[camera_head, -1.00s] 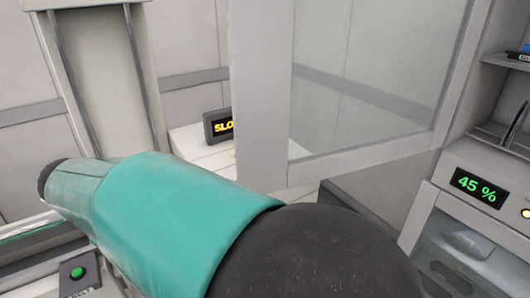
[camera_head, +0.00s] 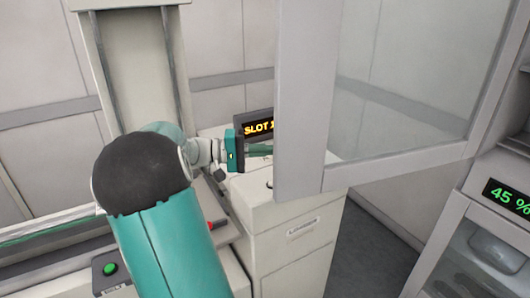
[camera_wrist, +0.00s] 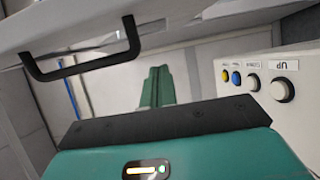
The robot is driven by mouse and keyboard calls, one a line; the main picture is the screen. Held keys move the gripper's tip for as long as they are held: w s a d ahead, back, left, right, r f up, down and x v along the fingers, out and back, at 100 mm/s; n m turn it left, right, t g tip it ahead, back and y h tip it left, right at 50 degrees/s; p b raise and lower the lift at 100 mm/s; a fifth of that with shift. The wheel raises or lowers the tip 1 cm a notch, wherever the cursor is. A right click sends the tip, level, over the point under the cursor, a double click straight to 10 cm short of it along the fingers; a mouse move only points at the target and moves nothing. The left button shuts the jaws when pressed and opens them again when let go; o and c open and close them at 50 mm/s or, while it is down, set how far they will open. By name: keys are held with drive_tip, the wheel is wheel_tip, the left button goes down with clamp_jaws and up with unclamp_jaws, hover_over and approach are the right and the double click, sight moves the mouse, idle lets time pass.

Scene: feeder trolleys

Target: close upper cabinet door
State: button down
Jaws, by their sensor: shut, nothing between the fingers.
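The upper cabinet door (camera_head: 300,130) is a glass panel in a pale frame, standing open at upper middle to right in the head view. My gripper (camera_head: 262,150) is left of the door's frame, its fingers reaching toward the frame's left edge, and the tips seem partly hidden behind it. In the wrist view my gripper (camera_wrist: 157,85) has its green fingers together with nothing between them. A pale panel with a black bar handle (camera_wrist: 80,68) hangs at upper left there, apart from the fingers; it is probably this door.
A display reading SLOT (camera_head: 257,126) stands on a white cabinet (camera_head: 290,240) behind the gripper. A control box with several buttons (camera_wrist: 265,80) is at right in the wrist view. A unit showing 45 % (camera_head: 507,198) is at right. A green button box (camera_head: 110,270) is at lower left.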

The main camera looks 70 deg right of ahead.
sight(296, 157)
drive_tip(key=shift+s+a, duration=0.2)
drive_tip(key=shift+s, duration=4.05)
drive_tip(key=shift+a, duration=0.1)
